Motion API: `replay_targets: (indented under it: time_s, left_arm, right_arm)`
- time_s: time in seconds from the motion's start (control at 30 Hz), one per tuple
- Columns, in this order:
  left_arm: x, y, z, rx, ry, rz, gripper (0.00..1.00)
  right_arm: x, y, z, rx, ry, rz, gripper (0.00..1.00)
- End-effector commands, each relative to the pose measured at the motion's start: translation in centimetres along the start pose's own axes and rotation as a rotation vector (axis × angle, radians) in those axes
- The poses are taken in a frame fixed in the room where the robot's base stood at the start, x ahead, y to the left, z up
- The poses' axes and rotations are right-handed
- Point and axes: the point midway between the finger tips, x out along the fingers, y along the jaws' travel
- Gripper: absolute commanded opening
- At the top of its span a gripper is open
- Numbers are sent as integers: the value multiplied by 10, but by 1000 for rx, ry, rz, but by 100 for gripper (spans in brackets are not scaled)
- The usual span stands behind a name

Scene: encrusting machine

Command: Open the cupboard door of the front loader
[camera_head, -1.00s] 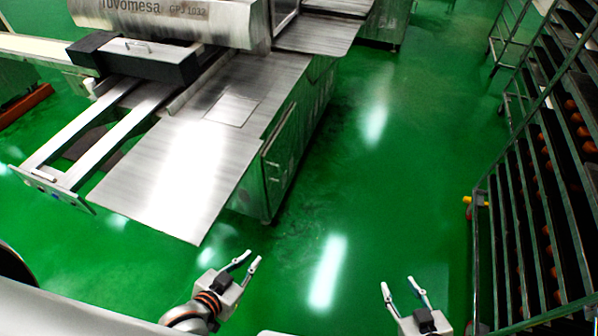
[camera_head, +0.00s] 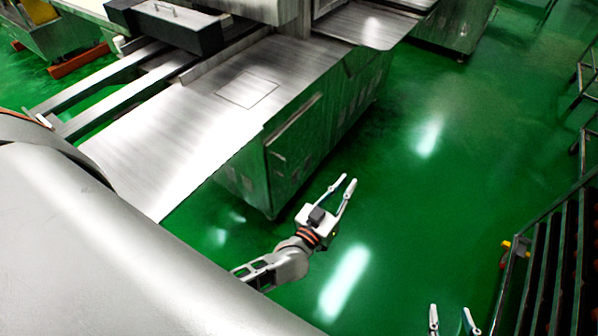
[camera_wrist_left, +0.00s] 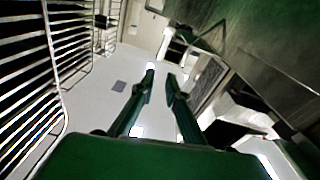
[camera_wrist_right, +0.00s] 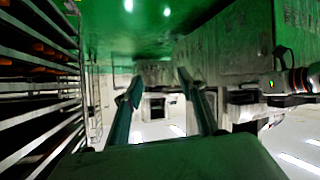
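The front loader (camera_head: 190,118) is a stainless steel cabinet with a wide sloping top plate. Its side cupboard door (camera_head: 292,160) faces the aisle, with a bar-like handle (camera_head: 296,120) along its upper edge. The door looks shut. My left gripper (camera_head: 342,184) is open and empty, in front of and right of the door, apart from it. Its open fingers (camera_wrist_left: 160,82) also show in the left wrist view. My right gripper (camera_head: 450,312) is open and empty at the bottom edge. Its spread fingers show in the right wrist view (camera_wrist_right: 159,86).
A tall rack (camera_head: 560,255) with trays stands at the right, near my right gripper. Yellow and red parts (camera_head: 514,250) stick out at its edge. The green floor (camera_head: 420,190) between loader and rack is clear. My own arm covers the lower left.

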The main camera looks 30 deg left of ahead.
Motion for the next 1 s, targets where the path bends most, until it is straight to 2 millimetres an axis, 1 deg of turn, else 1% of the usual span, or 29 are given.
replay_targets:
  time_s: [0.03, 0.13, 0.17, 0.2, 0.23, 0.27, 0.3, 0.37, 0.4, 0.5, 0.6, 0.73, 0.87, 1.0]
  left_arm:
    - [12, -15, 27, -11, 17, -59, 14]
    - [33, -49, 51, -19, 60, -200, 14]
    - [38, -60, 60, -18, 67, -247, 14]
    - [43, -77, 72, -12, 72, -313, 14]
    - [45, -90, 82, -7, 74, -363, 14]
    - [47, -103, 92, 2, 72, -416, 14]
    - [48, -121, 107, 14, 67, -487, 14]
    - [46, -147, 128, 39, 53, -593, 14]
    - [43, -163, 140, 57, 41, -662, 14]
    - [33, -197, 164, 101, 9, -813, 14]
    - [23, -220, 177, 133, -15, -923, 14]
    - [18, -234, 181, 154, -28, -995, 14]
    - [23, -244, 178, 157, -26, -1009, 14]
    - [33, -261, 177, 157, -25, -1008, 14]
  right_arm:
    - [6, -6, 21, 3, -16, -7, 40]
    - [10, -10, 34, 4, -23, -14, 40]
    - [12, -12, 38, 4, -26, -16, 40]
    - [14, -14, 44, 5, -32, -19, 40]
    - [15, -16, 49, 6, -36, -22, 40]
    - [16, -17, 54, 8, -41, -25, 40]
    - [17, -20, 61, 10, -49, -29, 40]
    - [18, -23, 70, 13, -60, -35, 40]
    - [19, -25, 76, 15, -68, -38, 40]
    - [21, -29, 87, 19, -82, -45, 40]
    - [22, -31, 92, 21, -89, -49, 40]
    - [22, -31, 93, 22, -89, -50, 40]
    - [23, -32, 90, 26, -83, -51, 40]
    - [24, -35, 87, 36, -75, -55, 40]
